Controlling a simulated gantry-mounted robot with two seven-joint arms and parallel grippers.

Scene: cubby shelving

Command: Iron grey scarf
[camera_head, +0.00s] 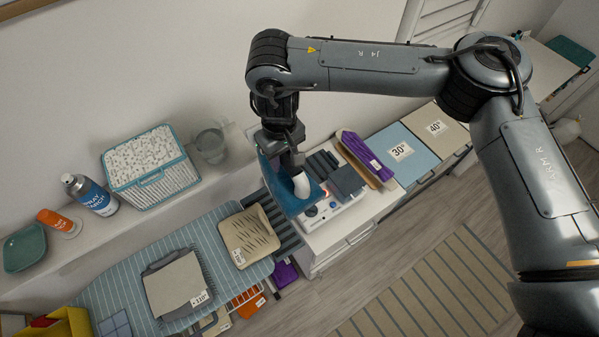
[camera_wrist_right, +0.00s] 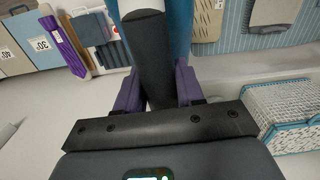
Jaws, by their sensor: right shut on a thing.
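My right gripper (camera_head: 283,150) is shut on the dark handle (camera_wrist_right: 150,50) of a teal iron (camera_head: 280,185) with a white part at one end. The iron is tilted up over the end of the white cabinet, by a white base with small buttons (camera_head: 313,212). I cannot tell whether it touches the base. On the striped blue ironing board (camera_head: 190,237) lies a folded grey cloth (camera_head: 172,284) with a tag reading 110°, likely the grey scarf. A beige cloth (camera_head: 250,235) with dark crease lines and a tag lies beside it. My left gripper is not in view.
Dark grey folded pieces (camera_head: 346,180) and a purple item (camera_head: 362,150) lie on the cabinet. Bins marked 30° (camera_head: 402,153) and 40° (camera_head: 435,128) stand beyond. A wall ledge holds a white basket (camera_head: 150,165), a jug (camera_head: 210,143) and a spray can (camera_head: 90,195).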

